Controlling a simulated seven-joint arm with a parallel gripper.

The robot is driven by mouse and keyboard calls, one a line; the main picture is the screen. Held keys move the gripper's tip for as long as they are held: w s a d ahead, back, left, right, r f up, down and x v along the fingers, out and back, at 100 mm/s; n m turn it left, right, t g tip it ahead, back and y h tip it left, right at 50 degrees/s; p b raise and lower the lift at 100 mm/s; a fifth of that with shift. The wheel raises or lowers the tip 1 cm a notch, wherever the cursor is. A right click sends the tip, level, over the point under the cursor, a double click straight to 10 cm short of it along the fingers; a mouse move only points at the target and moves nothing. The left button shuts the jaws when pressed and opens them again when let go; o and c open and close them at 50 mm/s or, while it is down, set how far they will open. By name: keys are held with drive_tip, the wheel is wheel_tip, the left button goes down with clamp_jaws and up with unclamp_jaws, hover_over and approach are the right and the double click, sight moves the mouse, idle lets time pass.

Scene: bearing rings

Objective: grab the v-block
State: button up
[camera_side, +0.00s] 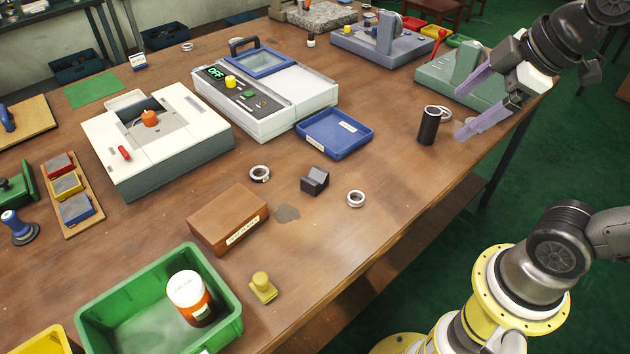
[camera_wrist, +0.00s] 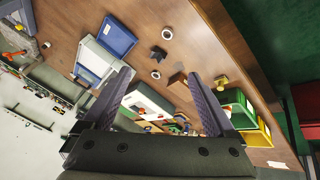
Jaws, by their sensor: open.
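The v-block (camera_side: 315,181) is a small dark block with a notch in its top, standing on the wooden table near the middle in the side view. It also shows in the wrist view (camera_wrist: 158,53) as a small black block, beyond my fingertips. My gripper (camera_side: 456,113) has two purple fingers spread apart with nothing between them. It is at the right side of the table in the side view, well to the right of the v-block. Both fingers also show in the wrist view (camera_wrist: 160,75).
Metal rings lie left (camera_side: 260,174) and right (camera_side: 356,199) of the v-block. A blue tray (camera_side: 335,133) is behind it, and a brown box (camera_side: 228,219) and yellow stamp (camera_side: 263,287) are in front. A black cylinder (camera_side: 429,126) stands close to my gripper.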

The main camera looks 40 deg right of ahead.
drive_tip(key=w+a+r+n+g, duration=0.1)
drive_tip(key=w+r+n, duration=0.1)
drive_tip(key=w+n, duration=0.65)
drive_tip(key=n+g, duration=0.4)
drive_tip(key=g, duration=0.1)
hover_over(314, 180)
drive_tip(key=f, duration=2.6)
drive_tip(key=shift+s+d+f, duration=0.1)
drive_tip(key=shift+s+f, duration=0.15)
drive_tip(key=shift+f, duration=0.1)
drive_tip(key=shift+w+f, duration=0.1)
drive_tip(key=shift+f, duration=3.05)
clamp_jaws()
drive_tip(key=shift+w+r, duration=0.1)
drive_tip(key=shift+r, duration=0.05)
